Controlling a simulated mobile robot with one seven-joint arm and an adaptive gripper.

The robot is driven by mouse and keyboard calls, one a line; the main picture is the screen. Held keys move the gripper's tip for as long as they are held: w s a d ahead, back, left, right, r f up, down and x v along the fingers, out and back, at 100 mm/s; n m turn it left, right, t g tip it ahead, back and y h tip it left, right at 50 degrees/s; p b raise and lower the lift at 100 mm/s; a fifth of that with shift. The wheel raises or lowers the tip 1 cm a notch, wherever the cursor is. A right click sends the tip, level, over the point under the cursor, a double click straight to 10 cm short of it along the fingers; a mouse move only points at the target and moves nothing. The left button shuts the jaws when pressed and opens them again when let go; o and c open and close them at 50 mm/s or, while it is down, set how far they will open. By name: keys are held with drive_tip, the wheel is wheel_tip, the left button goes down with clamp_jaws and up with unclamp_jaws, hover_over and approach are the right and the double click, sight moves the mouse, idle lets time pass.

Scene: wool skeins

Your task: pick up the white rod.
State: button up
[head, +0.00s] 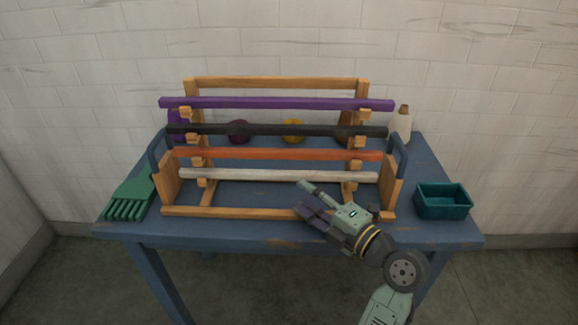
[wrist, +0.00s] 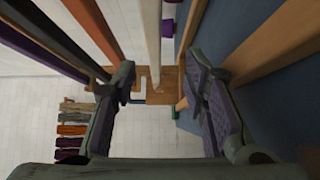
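The white rod (head: 270,174) is the lowest of several rods lying across the wooden rack (head: 280,211) on the blue table. In the wrist view the white rod (wrist: 152,38) runs lengthwise and shows between my two open fingers, beyond the tips. My gripper (head: 304,199) is open and empty, in front of the rack at its right half and just below the white rod. It appears apart from the rod. The orange rod (head: 270,154), black rod (head: 275,130) and purple rod (head: 275,103) lie above it, each higher and farther back.
A green comb-like tool (head: 130,196) lies at the table's left. A teal bin (head: 443,201) stands at the right. A cream bottle (head: 402,124) and coloured skeins, one yellow (head: 292,130), stand behind the rack. Rack uprights and blue handles flank the rods.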

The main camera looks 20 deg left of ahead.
sight(280, 177)
drive_tip(key=x, duration=0.2)
drive_tip(key=p+x, duration=0.1)
drive_tip(key=x, duration=0.1)
drive_tip(key=shift+a+r, duration=0.15)
drive_tip(key=shift+a, duration=0.2)
drive_tip(key=x, duration=0.1)
drive_tip(key=p+x, duration=0.2)
drive_tip(key=x, duration=0.1)
drive_tip(key=shift+a+r, duration=0.15)
drive_tip(key=shift+r, duration=0.2)
drive_tip(key=shift+w+a+f+p, duration=0.15)
drive_tip(key=shift+w+a+p, duration=0.15)
drive_tip(key=shift+a+p, duration=0.1)
drive_tip(key=shift+c, duration=0.5)
clamp_jaws()
